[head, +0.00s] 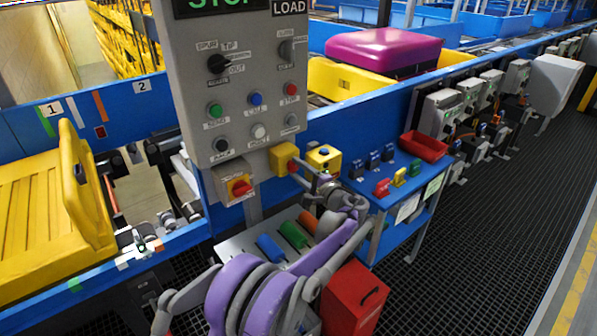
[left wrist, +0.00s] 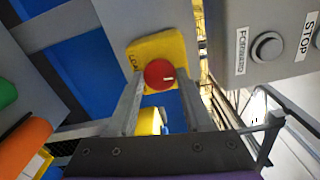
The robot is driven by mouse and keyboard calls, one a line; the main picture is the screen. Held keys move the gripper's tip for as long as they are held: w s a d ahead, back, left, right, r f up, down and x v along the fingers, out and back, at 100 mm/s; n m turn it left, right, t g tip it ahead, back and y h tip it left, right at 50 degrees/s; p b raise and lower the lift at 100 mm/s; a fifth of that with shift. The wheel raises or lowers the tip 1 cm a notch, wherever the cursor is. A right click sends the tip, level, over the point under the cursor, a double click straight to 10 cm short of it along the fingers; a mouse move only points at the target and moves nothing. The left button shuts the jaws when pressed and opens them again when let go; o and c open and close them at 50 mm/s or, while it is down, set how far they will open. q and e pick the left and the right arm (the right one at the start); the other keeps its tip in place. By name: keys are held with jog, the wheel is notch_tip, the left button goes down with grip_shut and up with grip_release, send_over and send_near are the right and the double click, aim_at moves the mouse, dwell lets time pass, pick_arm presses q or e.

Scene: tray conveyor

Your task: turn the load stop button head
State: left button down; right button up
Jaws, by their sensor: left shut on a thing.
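The load stop button is a yellow box (head: 281,157) with a red round head (head: 292,165), mounted below the grey control panel. In the left wrist view the red head (left wrist: 158,74) shows a small pale mark, on a yellow plate (left wrist: 152,50) with partly readable "LOAD" lettering. My left gripper (head: 300,168) reaches it from the right in the head view. In the left wrist view its two fingers (left wrist: 161,80) stand on either side of the red head and are shut on it. The contact faces are hard to see. My right gripper is not in view.
Beside the button stand a second yellow box (head: 324,158) with a dark button and a grey and yellow box with a red rotary switch (head: 240,187). The control panel (head: 205,115) rises above. A blue table (head: 405,190) carries a red bin (head: 423,146) at the right.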

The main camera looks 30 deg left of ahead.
pick_arm(q)
jog(key=shift+m+b, duration=0.5)
jog(key=shift+m, duration=2.1)
jog(key=shift+c, duration=1.5)
grip_release()
jog(key=v, duration=1)
jog(key=shift+s+d+b, duration=0.15)
jog(key=shift+d+b, duration=0.15)
jog(key=shift+d, duration=0.1)
